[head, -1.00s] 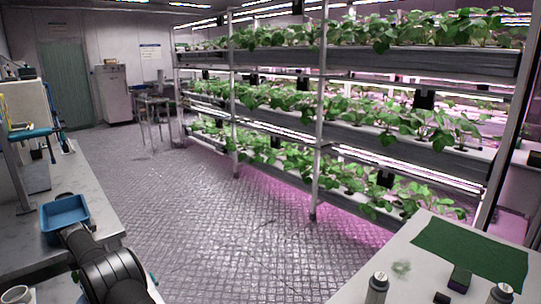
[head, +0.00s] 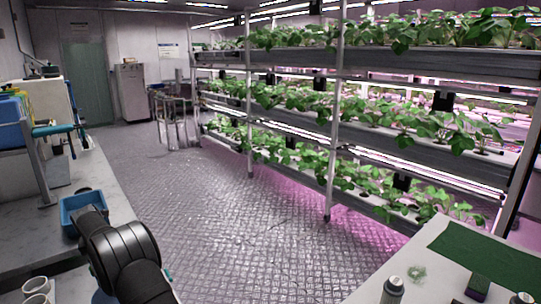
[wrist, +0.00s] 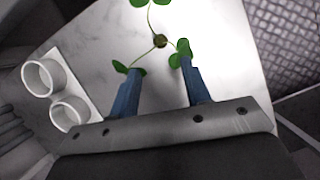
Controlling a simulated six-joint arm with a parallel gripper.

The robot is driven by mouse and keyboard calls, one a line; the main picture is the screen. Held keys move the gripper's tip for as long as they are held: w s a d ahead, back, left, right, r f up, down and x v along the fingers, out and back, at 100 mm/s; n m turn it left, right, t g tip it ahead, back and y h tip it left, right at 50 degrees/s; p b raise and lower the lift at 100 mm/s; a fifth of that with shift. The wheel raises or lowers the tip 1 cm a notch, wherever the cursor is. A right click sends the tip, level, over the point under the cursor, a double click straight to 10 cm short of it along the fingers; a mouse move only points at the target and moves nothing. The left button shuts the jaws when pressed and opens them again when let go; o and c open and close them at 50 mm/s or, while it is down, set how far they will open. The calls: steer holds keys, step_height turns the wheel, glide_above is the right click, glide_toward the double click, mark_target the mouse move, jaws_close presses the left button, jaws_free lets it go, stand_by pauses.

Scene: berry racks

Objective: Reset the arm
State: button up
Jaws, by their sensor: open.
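My gripper (wrist: 162,67) is seen in the wrist view, its two blue fingers apart with nothing held between them. A small green seedling (wrist: 160,41) with several leaves and a dark centre shows just beyond the fingertips, over the white counter (wrist: 105,40). Leaves overlap both fingertips in the picture; I cannot tell whether they touch. In the head view my black arm rises at the lower left, and my gripper's fingers are hidden there.
A blue tray (head: 68,213) lies behind my arm on the left bench (head: 115,195). White cups (wrist: 44,77) stand left of the gripper. Plant racks (head: 390,65) fill the right. A green mat (head: 470,250) and bottle (head: 391,290) occupy the right table. The floor between is clear.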

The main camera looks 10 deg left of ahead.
steer(key=x, duration=0.9)
steer(key=shift+w+f, duration=0.1)
steer(key=shift+f, duration=0.25)
step_height(320, 180, up, 4)
steer(key=shift+a+r, duration=0.1)
steer(key=shift+r, duration=0.1)
steer(key=w+d+r, duration=0.4)
steer(key=d+r, duration=0.3)
steer(key=d, duration=0.5)
steer(key=w+d+m+h, duration=0.15)
steer(key=w+d, duration=0.25)
steer(key=d, duration=0.4)
steer(key=w+d+m, duration=0.2)
steer(key=w+d, duration=0.2)
steer(key=d, duration=0.4)
steer(key=w+d+m, duration=0.1)
steer(key=w+d, duration=0.2)
steer(key=d, duration=0.4)
steer(key=w+d+m+h, duration=0.2)
steer(key=d+m, duration=0.3)
steer(key=d, duration=2.3)
steer(key=shift+w+r, duration=0.3)
steer(key=shift+r, duration=0.15)
steer(key=shift+m, duration=0.25)
